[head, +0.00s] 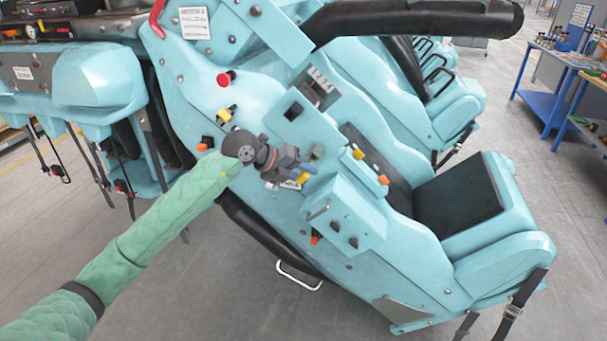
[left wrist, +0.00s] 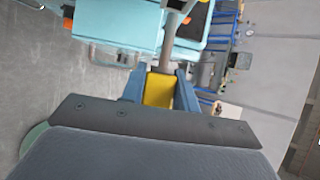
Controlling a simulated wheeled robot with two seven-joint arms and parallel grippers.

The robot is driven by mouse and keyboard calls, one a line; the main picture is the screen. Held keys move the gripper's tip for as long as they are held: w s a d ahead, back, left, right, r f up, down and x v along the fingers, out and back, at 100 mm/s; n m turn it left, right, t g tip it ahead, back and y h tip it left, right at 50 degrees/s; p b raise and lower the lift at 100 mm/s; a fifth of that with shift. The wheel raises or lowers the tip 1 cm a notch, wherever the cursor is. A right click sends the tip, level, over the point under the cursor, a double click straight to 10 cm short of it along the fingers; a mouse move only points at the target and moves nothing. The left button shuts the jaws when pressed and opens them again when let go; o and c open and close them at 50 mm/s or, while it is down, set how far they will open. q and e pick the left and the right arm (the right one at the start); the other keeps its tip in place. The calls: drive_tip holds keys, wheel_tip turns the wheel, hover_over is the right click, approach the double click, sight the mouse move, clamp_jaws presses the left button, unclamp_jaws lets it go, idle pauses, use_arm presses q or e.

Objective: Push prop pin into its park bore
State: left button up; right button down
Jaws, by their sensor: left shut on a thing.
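My left gripper (head: 306,172) is at the side of the turquoise coaster car (head: 255,110), close to its raised side housing. In the left wrist view its two blue fingers (left wrist: 160,88) are shut on a yellow block-like grip (left wrist: 158,90), which looks like the handle of the prop pin. A grey metal rod (left wrist: 169,45) shows just beyond the grip; I cannot tell whether it belongs to the pin. In the head view the grip is only a small yellow patch between the fingers. I cannot make out the park bore. My right gripper is not in view.
A red knob (head: 225,79), a yellow knob (head: 225,115) and an orange-tipped fitting (head: 383,180) stick out from the car's side. A box with two dark buttons (head: 345,220) is below right of the gripper. A blue workbench (head: 550,75) stands far right. Open grey floor lies below.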

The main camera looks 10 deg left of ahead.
sight(310, 161)
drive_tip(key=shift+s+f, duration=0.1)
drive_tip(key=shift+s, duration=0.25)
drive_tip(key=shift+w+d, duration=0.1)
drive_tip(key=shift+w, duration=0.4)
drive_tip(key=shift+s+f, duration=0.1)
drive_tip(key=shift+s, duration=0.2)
use_arm(q)
drive_tip(key=shift+w+d+b, duration=0.1)
drive_tip(key=shift+w+b, duration=0.5)
drive_tip(key=shift+w, duration=2.4)
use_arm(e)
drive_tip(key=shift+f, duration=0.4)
use_arm(q)
drive_tip(key=o, duration=1.2)
